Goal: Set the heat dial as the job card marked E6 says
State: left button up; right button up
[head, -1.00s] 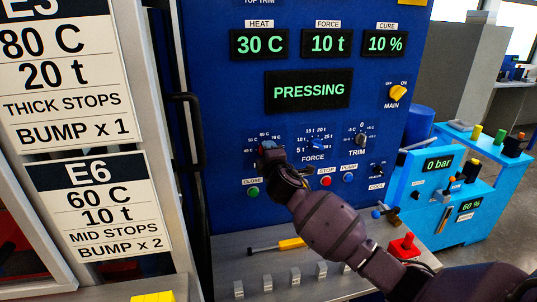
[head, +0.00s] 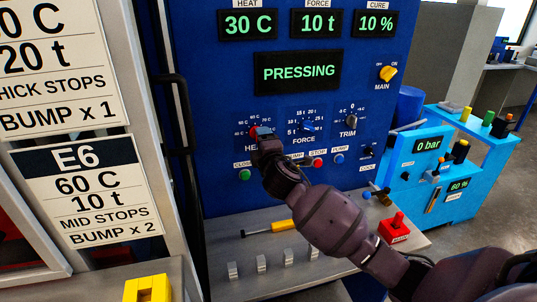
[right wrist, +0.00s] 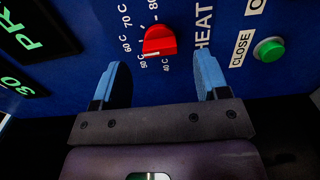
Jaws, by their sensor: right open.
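The E6 job card (head: 85,190) in the head view reads 60 C, 10 t, MID STOPS, BUMP x 2. The red heat dial (right wrist: 158,40) stands on the blue press panel, with marks from 40 C to 80 C around it. Its white mark appears to lie near 50 C. In the head view the dial (head: 254,132) is partly covered by my right gripper (head: 262,142). In the right wrist view my right gripper (right wrist: 165,82) is open and empty, its blue fingers apart with the dial ahead between them. The left gripper is out of view.
The heat display (head: 248,24) reads 30 C, and another display (head: 298,72) reads PRESSING. The green CLOSE button (head: 244,175) is below the dial; the force dial (head: 308,127) is to its right. A yellow-handled screwdriver (head: 279,227) lies on the grey ledge below.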

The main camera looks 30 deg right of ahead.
jog(key=v, duration=0.6)
jog(key=shift+s, duration=0.1)
dwell(0.4)
jog(key=s+a+f+m+g+y, duration=0.1)
jog(key=s+a+f+m+y, duration=0.25)
jog(key=f, duration=0.25)
jog(key=s+a+f+m+y, duration=0.2)
jog(key=s+f+m, duration=0.1)
jog(key=f+m, duration=0.15)
jog(key=s+d+f+m+g+h, duration=0.1)
jog(key=s+f+m+g, duration=0.3)
jog(key=s+f, duration=1.5)
jog(key=shift+s+d+m+g, duration=0.2)
jog(key=shift+s+m+g, duration=0.1)
jog(key=shift+s+m, duration=0.65)
jog(key=shift+r, duration=0.1)
